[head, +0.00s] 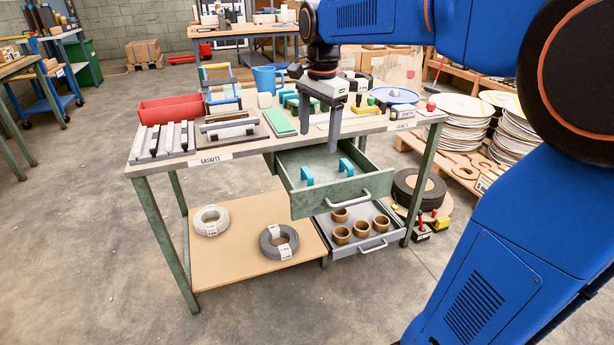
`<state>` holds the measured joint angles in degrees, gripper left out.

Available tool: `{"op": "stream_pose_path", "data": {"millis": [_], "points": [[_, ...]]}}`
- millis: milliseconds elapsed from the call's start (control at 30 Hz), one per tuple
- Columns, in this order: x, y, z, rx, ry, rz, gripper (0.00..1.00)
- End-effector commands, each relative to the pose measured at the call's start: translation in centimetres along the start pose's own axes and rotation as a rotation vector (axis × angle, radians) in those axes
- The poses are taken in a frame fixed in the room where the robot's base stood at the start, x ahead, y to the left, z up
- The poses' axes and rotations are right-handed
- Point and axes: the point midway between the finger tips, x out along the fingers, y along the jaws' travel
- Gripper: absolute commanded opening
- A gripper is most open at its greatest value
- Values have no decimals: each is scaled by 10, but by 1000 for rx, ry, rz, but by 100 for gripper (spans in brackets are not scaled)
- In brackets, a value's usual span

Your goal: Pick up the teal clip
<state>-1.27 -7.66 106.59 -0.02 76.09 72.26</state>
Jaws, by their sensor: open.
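Two teal, arch-shaped pieces that look like clips stand apart in the open upper drawer (330,198) of the workbench: one on the left (307,176) and one on the right (346,166). Which one the task means, I cannot tell. My gripper (319,141) points down at the bench's front edge, above and behind the drawer as seen here. Its two grey fingers are apart, with nothing seen between them. It touches neither teal piece. More teal-green items (289,99) lie on the bench top, partly hidden behind my gripper.
The bench top (256,150) is crowded with a red bin (170,109), grey bars, a blue mug (266,79) and a blue-lidded pot (393,95). A lower drawer (372,246), also pulled out, holds several brown rings. Coils (279,242) lie on the shelf. Plate stacks stand right.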

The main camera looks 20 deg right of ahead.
Motion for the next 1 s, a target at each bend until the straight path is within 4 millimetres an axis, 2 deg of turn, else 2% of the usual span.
{"op": "stream_pose_path", "data": {"millis": [33,100,200,333,567,1000], "points": [[1,-15,-4,52,-5,16,73],[2,-32,-9,130,-9,36,73],[4,-52,-14,222,-12,60,73],[5,-68,-19,300,-13,78,73],[18,-72,-20,335,-13,88,73],[95,-66,-18,332,-13,89,73]]}}
